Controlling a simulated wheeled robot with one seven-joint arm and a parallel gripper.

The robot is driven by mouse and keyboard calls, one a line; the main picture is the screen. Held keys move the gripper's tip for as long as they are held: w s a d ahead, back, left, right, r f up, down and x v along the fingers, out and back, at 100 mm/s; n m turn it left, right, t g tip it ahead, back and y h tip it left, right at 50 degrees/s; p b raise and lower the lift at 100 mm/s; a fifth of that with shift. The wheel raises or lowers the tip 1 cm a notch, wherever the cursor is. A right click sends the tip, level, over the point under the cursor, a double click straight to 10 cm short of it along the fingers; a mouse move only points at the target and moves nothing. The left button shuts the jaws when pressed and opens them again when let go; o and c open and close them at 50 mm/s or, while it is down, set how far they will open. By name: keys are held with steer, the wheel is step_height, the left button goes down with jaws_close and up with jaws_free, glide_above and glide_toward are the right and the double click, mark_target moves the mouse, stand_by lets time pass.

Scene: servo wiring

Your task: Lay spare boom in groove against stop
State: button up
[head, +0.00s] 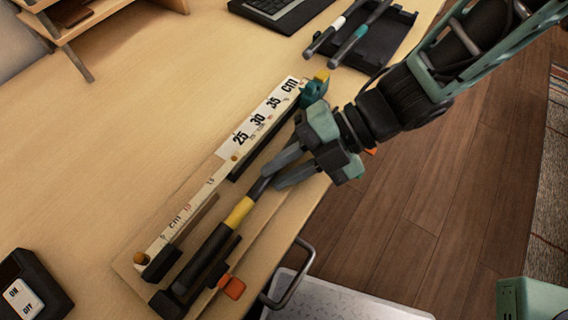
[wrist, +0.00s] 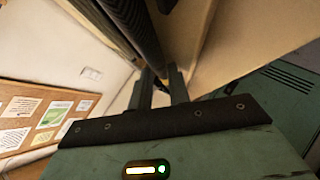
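The boom, a black rod with a yellow band (head: 239,212), lies lengthwise along the wooden jig beside the ruler. Its lower end is at the dark block (head: 168,304) at the jig's near end; I cannot tell whether they touch, or whether the boom is fully down in the groove. My gripper (head: 274,177) is at the boom's upper end, with its fingertips on either side of the rod. In the wrist view, the two fingers (wrist: 162,88) stand a small gap apart with something dark between them. I cannot tell whether they press on it.
A white ruler strip (head: 228,148) runs along the jig. An orange knob (head: 232,287) sticks out on its near right side. A dark tray (head: 385,42) holds two rods. A switch box (head: 30,292) lies at lower left.

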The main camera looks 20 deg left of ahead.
steer(key=shift+s+d+f, duration=0.1)
steer(key=shift+d+f, duration=0.15)
steer(key=shift+f, duration=0.15)
steer(key=shift+o, duration=0.6)
steer(key=p+v, duration=0.3)
steer(key=v, duration=1.4)
steer(key=shift+w+r, duration=0.25)
steer(key=shift+r, duration=0.25)
steer(key=shift+a, duration=0.15)
